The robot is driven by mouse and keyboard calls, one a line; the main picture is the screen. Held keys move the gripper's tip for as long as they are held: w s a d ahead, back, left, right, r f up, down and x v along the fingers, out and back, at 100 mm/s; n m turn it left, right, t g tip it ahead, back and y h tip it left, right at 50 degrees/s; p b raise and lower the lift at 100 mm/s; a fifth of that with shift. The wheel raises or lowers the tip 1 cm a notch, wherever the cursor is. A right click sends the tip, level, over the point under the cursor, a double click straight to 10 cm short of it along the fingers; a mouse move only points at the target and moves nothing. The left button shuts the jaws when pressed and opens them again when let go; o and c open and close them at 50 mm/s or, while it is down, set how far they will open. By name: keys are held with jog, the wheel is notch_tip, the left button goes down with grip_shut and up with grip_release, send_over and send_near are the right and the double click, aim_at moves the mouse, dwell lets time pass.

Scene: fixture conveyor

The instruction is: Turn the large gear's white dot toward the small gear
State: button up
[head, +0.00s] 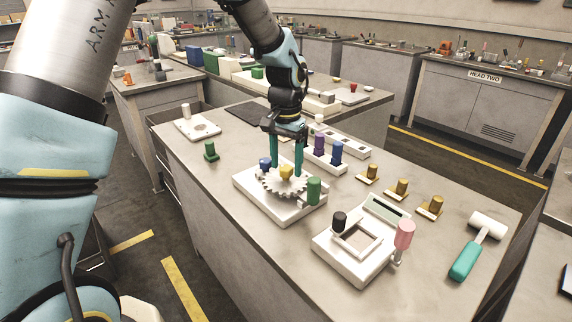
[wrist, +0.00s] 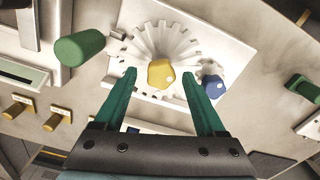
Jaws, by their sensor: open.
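The large gear (head: 270,184) is pale and toothed, lying flat on a white base plate (head: 250,192). A yellow hub (head: 286,173) rises from its middle. In the wrist view the gear (wrist: 160,38) surrounds the yellow hub (wrist: 158,77), which bears a small pale spot on its right side.
A green cylinder (head: 314,190) stands at the plate's near-right corner. A white fixture (head: 345,262) with a pink handle sits nearer. Several brass pieces (head: 397,189) and a mallet (head: 478,246) lie to the right. A small green post (head: 210,152) stands left; bare table surrounds it.

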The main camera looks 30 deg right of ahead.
jog(key=shift+f, duration=0.95)
grip_shut()
